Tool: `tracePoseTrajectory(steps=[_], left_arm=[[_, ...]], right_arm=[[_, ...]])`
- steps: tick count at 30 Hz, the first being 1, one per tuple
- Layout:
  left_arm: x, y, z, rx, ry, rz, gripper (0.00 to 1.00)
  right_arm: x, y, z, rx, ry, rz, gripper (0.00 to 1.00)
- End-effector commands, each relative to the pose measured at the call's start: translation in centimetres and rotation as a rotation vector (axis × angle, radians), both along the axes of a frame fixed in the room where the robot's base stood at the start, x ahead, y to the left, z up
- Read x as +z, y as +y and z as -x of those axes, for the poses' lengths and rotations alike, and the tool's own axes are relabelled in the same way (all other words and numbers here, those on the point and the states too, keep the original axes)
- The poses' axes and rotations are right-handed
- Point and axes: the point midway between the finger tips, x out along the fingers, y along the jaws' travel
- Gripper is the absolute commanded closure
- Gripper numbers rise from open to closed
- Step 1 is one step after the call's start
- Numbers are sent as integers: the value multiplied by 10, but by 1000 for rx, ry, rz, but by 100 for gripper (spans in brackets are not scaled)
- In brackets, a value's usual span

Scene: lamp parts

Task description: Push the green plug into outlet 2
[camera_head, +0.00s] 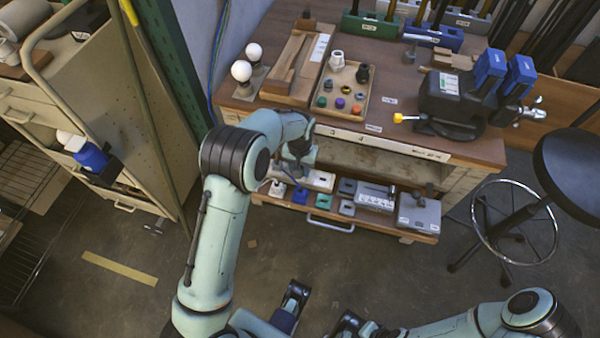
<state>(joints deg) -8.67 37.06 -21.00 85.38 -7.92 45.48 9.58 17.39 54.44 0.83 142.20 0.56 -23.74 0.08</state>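A small green piece (322,201) lies in the open lower drawer, beside a blue one (300,195). Another green piece (321,101) is in the shallow tray on the bench. I cannot tell which of them is the green plug. A grey block with a row of marks (376,196) lies in the drawer; I cannot make out an outlet number. My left gripper (292,176) is over the drawer's left part, mostly hidden by its own wrist. Its fingers and any grasp are unclear. My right arm is low at the right, and its gripper (346,324) is partly cut off.
The wooden drawer (330,222) stands open under the workbench (475,152). The tray (361,84) holds several coloured caps. A dark vise (450,100) sits at the bench's right. A round stool (570,165) stands at the right, a cart (90,90) at the left.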

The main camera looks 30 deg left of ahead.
Motion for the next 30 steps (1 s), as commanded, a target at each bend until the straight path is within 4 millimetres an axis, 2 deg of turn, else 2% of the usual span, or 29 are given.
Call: tracePoseTrajectory(steps=[25, 26, 28, 30], left_arm=[[-6, 0, 1, 0, 5, 0, 99], [-6, 0, 1, 0, 5, 0, 56], [-6, 0, 1, -1, 5, 0, 33], [-6, -1, 1, -1, 5, 1, 32]], right_arm=[[-2, 0, 0, 0, 1, 0, 100], [-2, 0, 0, 0, 1, 0, 100], [-2, 0, 0, 0, 1, 0, 100], [-2, 0, 0, 0, 1, 0, 100]])
